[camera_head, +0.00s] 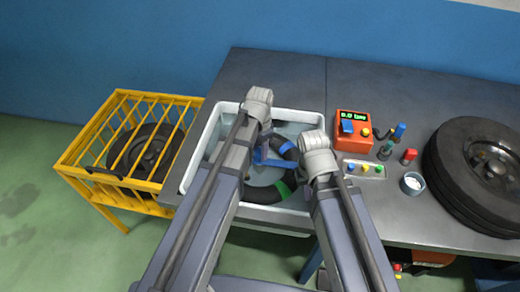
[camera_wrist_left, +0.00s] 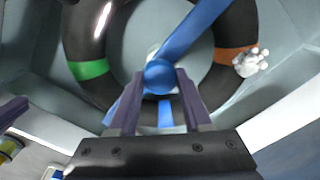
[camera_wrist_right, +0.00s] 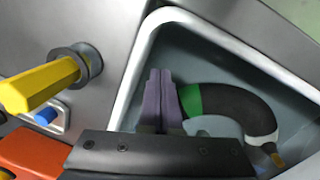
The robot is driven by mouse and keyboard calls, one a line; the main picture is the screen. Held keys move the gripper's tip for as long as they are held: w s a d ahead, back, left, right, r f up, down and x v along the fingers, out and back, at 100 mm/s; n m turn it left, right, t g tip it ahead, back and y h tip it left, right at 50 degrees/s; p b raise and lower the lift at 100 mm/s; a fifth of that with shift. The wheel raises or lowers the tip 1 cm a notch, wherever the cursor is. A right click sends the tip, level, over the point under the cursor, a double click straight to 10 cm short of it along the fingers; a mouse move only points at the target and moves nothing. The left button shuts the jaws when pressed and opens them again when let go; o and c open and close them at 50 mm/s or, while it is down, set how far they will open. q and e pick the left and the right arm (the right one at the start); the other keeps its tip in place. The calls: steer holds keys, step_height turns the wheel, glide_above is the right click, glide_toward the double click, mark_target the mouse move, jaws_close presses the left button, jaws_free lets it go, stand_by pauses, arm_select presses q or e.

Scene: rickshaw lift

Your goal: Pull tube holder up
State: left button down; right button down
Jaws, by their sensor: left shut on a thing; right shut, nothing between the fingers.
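The blue tube holder (camera_head: 268,158) is a bar with a round knob, lying across the dark inner tube in the water basin. In the left wrist view the tube holder (camera_wrist_left: 198,28) crosses the dark tube (camera_wrist_left: 240,85), and my left gripper (camera_wrist_left: 160,84) is shut on its knob. The tube has green and orange bands, and a white bubble cluster (camera_wrist_left: 250,62) sits by the orange one. My right gripper (camera_wrist_right: 160,82) is shut and empty, over the basin near its rim and the green band. In the head view my arms hide parts of the basin and tube.
The white-rimmed basin (camera_head: 210,138) is set in the grey workbench (camera_head: 292,68). To its right are a red device (camera_head: 354,130), a button panel (camera_head: 363,168), a cup (camera_head: 412,183) and a large tyre (camera_head: 478,170). A yellow cage (camera_head: 75,157) holding a tyre stands left.

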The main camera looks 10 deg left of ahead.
arm_select(q)
step_height(320, 180, up, 8)
steer(key=p, duration=0.7)
steer(key=shift+p, duration=0.35)
steer(key=shift+w, duration=0.1)
steer(key=shift+f, duration=0.1)
steer(key=c, duration=0.6)
jaws_free()
steer(key=shift+o, duration=1.3)
steer(key=shift+r, duration=0.25)
step_height(320, 180, up, 8)
steer(key=p, duration=0.7)
steer(key=shift+f+p, duration=0.25)
steer(key=shift+p, duration=0.1)
